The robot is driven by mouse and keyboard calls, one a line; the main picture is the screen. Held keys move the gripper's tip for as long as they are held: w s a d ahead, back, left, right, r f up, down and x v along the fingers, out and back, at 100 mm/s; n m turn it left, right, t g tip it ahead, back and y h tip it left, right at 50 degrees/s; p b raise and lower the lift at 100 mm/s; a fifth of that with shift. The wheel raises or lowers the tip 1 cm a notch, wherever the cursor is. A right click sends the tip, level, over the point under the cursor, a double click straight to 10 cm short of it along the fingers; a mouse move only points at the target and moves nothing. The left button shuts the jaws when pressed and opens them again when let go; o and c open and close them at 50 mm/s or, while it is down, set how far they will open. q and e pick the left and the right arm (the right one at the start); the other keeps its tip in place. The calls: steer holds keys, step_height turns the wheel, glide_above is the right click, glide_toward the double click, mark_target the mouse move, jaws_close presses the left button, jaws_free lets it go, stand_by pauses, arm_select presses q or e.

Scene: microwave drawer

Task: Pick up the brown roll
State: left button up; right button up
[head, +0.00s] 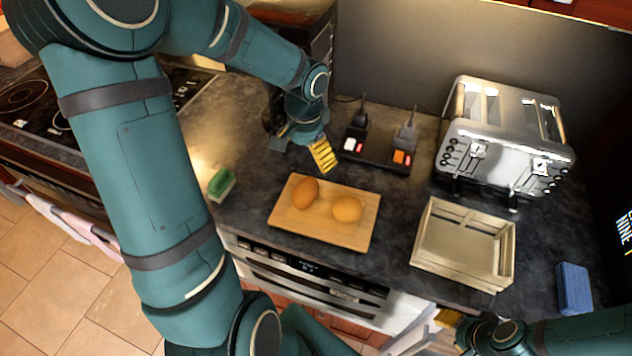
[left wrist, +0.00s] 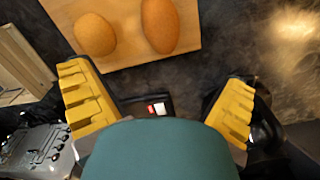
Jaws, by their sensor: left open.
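The brown roll (head: 306,193) lies on the left part of a wooden cutting board (head: 284,226), left of a lighter tan roll (head: 347,209). In the left wrist view the brown roll (left wrist: 160,25) is the longer one, at the top middle, with the lighter roll (left wrist: 95,35) to its left. My left gripper (head: 302,150) is open and empty above the counter, behind the board and apart from both rolls. Its spread yellow fingers show in the left wrist view (left wrist: 160,105). My right gripper (head: 450,322) is at the bottom right, partly cut off; its opening is unclear.
A power strip (head: 372,158) with plugs lies right of my left gripper. A silver toaster (head: 500,150), a wooden crate (head: 425,262) and a blue sponge (head: 573,288) are to the right. A green brush (head: 221,184) lies left of the board. An appliance front (head: 300,275) is below the counter.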

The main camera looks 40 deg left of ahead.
mark_target(305, 186)
arm_select(q)
steer(key=f, duration=0.4)
steer(key=f+b, duration=0.1)
steer(key=f, duration=0.2)
steer(key=shift+s+f, duration=0.1)
steer(key=shift+s, duration=0.2)
steer(key=shift+f+b, duration=0.45)
steer(key=shift+f, duration=2.65)
steer(key=c, duration=1.3)
